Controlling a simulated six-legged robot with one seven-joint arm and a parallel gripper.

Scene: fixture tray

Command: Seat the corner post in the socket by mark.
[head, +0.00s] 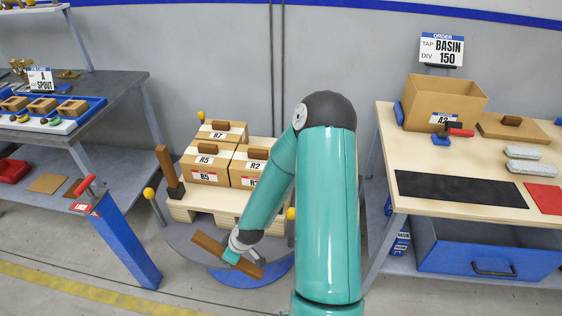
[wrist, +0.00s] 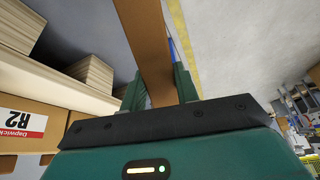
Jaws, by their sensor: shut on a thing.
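The corner post (head: 207,243) is a long brown bar. My gripper (head: 232,257) is shut on it and holds it tilted in front of the turntable's front edge, over a blue patch on the floor. In the wrist view the post (wrist: 146,40) runs up between the two green fingers (wrist: 158,88). Another brown post (head: 164,168) stands upright in a dark socket (head: 176,191) at the pallet's left corner. My arm covers the pallet's front right part, so any socket there is hidden. I cannot tell which socket has the mark.
Labelled cartons (head: 208,162) sit on a pale pallet (head: 205,200) on a grey round turntable (head: 170,232). Yellow balls (head: 149,193) stand around it. A blue post with a red lever (head: 125,240) is at left. A workbench (head: 385,150) stands at right, another table (head: 110,90) at left.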

